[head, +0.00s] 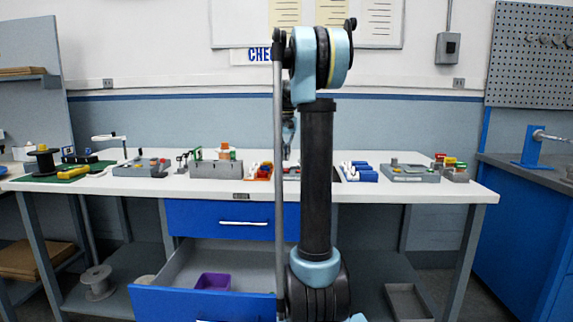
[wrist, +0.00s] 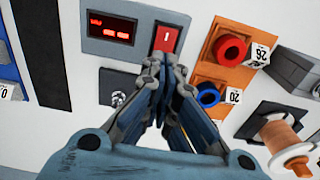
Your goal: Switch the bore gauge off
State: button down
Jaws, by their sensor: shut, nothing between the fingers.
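A grey panel (wrist: 108,33) with a lit red display (wrist: 112,27) and a red rocker switch (wrist: 167,38) marked with a white stroke is in the wrist view; I take it for the bore gauge. In the head view its grey body (head: 291,172) shows on the bench, mostly hidden behind my arm. My gripper (wrist: 164,62) is shut and empty, its tips at the lower edge of the switch in the picture; I cannot tell whether they touch. In the head view my gripper (head: 287,152) is over the gauge, partly hidden by my arm.
An orange tray (wrist: 233,62) with red and blue parts is close on the right in the wrist view, beside a copper-coloured spool (wrist: 280,138). A dark socket panel (wrist: 113,90) lies below the display. The bench (head: 455,192) holds several other devices. A blue drawer (head: 205,302) stands open below.

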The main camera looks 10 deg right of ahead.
aim_at(285, 170)
notch_tip(285, 170, up, 8)
jog(key=shift+w+f, duration=0.2)
jog(key=shift+w, duration=0.05)
jog(key=c, duration=2)
grip_release()
jog(key=shift+s+r, duration=0.1)
jog(key=shift+r, duration=0.2)
jog(key=o, duration=0.6)
jog(key=s+r, duration=0.2)
jog(key=r, duration=0.1)
jog(key=s+a+r, duration=0.1)
jog(key=shift+r, duration=0.4)
notch_tip(285, 170, down, 17)
jog(key=shift+f, duration=0.15)
jog(key=shift+c, duration=0.6)
grip_shut()
